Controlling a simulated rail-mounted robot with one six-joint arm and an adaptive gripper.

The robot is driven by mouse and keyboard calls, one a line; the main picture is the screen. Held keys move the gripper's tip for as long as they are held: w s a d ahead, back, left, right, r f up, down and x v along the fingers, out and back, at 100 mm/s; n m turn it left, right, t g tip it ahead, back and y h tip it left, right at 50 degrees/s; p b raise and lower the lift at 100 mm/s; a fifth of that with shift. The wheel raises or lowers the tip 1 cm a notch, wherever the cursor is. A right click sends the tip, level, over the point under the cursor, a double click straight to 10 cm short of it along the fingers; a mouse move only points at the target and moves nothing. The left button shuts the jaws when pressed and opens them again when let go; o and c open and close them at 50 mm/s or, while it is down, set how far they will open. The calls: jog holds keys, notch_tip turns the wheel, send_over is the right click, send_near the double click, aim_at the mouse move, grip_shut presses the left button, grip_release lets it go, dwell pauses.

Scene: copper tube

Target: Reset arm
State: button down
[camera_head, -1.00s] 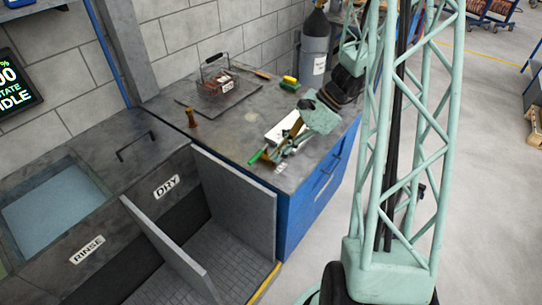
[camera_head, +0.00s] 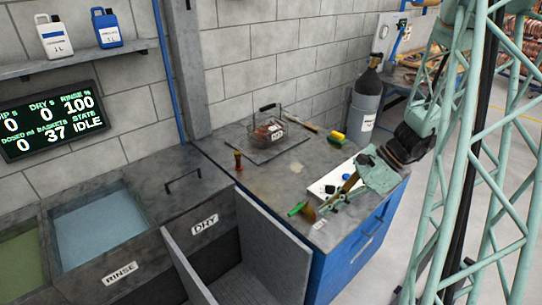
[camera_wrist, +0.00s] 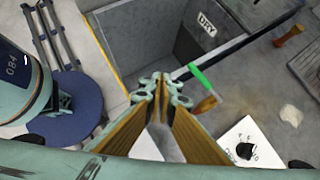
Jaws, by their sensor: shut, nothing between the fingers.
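My gripper (camera_head: 334,200) hangs over the front right part of the grey worktop (camera_head: 262,186) in the head view, angled down to the left. In the wrist view the fingertips of my gripper (camera_wrist: 160,82) meet, with nothing held between them. A green-handled tool with a brown end (camera_head: 299,209) lies close to the fingertips in the picture. It also shows just right of them in the wrist view (camera_wrist: 203,80). A white board (camera_head: 322,187) lies beneath and behind the gripper, partly hidden by it. I cannot tell the exact height of the fingers above the worktop.
A wire basket with copper-coloured pieces (camera_head: 268,134) stands at the back of the worktop. A small brown-handled object (camera_head: 238,161), a yellow and green sponge (camera_head: 337,139) and a grey cylinder (camera_head: 366,103) stand around it. The DRY and RINSE basins are to the left.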

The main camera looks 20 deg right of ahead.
jog(key=s+a+r+n+g+h, duration=0.1)
jog(key=s+a+r+n, duration=0.2)
jog(key=a+r+n, duration=0.35)
jog(key=s+a+r+n+g+h, duration=0.1)
jog(key=s+a+r+n+h, duration=0.2)
jog(key=a+r, duration=0.7)
jog(key=s+a+r+n+t+h, duration=0.1)
jog(key=s+a+r+n, duration=0.1)
jog(key=s+r+n, duration=0.4)
jog(key=s+a+r+n+t+h, duration=0.2)
jog(key=s+r+n, duration=0.4)
jog(key=s+r, duration=0.4)
jog(key=shift+s+a+n, duration=0.35)
jog(key=shift+s+a, duration=0.3)
jog(key=shift+s, duration=0.1)
jog(key=shift+r, duration=0.1)
dwell(0.4)
jog(key=shift+d, duration=0.15)
dwell(0.6)
